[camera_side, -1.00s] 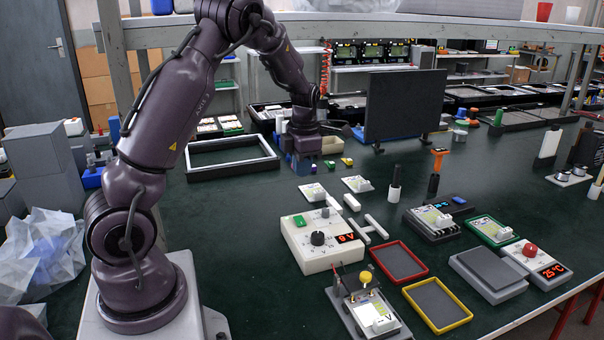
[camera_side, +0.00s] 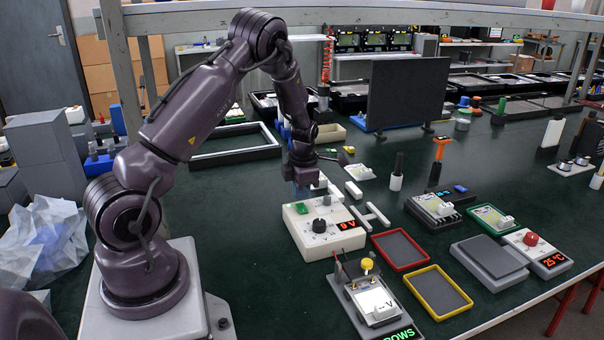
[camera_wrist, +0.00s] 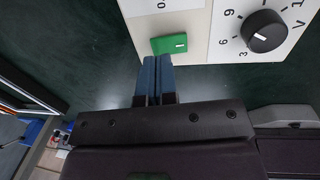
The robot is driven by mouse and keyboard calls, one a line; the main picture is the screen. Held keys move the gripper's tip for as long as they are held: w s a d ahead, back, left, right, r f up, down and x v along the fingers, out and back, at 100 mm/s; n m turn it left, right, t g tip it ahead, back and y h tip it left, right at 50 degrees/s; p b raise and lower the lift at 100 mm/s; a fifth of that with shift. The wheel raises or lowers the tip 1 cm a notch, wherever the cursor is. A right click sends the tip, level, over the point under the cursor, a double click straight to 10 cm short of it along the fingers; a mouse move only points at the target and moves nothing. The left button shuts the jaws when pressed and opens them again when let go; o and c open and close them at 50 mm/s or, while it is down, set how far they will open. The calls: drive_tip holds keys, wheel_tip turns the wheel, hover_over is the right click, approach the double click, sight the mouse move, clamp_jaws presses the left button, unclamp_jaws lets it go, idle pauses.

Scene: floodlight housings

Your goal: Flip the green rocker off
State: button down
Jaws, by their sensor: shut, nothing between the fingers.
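The green rocker (camera_side: 302,208) is on top of a white box (camera_side: 335,241), near its back left corner. In the wrist view the rocker (camera_wrist: 170,44) has a small white mark at its right end. My gripper (camera_side: 304,192) is just behind and above the rocker in the side view. In the wrist view its blue fingers (camera_wrist: 156,60) are together and empty, with their tips close to the rocker's edge. I cannot tell whether they touch it. The box's red display (camera_side: 346,225) reads 9 V and is lit.
A black dial (camera_wrist: 265,31) stands beside the rocker on the same box. White pieces (camera_side: 371,214) lie right of the box. The dark green table (camera_side: 245,205) left of the box is clear.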

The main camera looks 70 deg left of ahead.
sight(303, 210)
drive_tip(key=shift+a+f, duration=0.15)
drive_tip(key=shift+f, duration=1.05)
drive_tip(key=shift+a+f+h, duration=0.15)
drive_tip(key=shift+f+h, duration=0.15)
drive_tip(key=shift+h, duration=0.1)
drive_tip(key=shift+d, duration=0.25)
drive_tip(key=shift+d, duration=0.75)
drive_tip(key=shift+r, duration=0.2)
wheel_tip(303, 210, up, 14)
drive_tip(key=d, duration=0.1)
drive_tip(key=shift+d, duration=0.2)
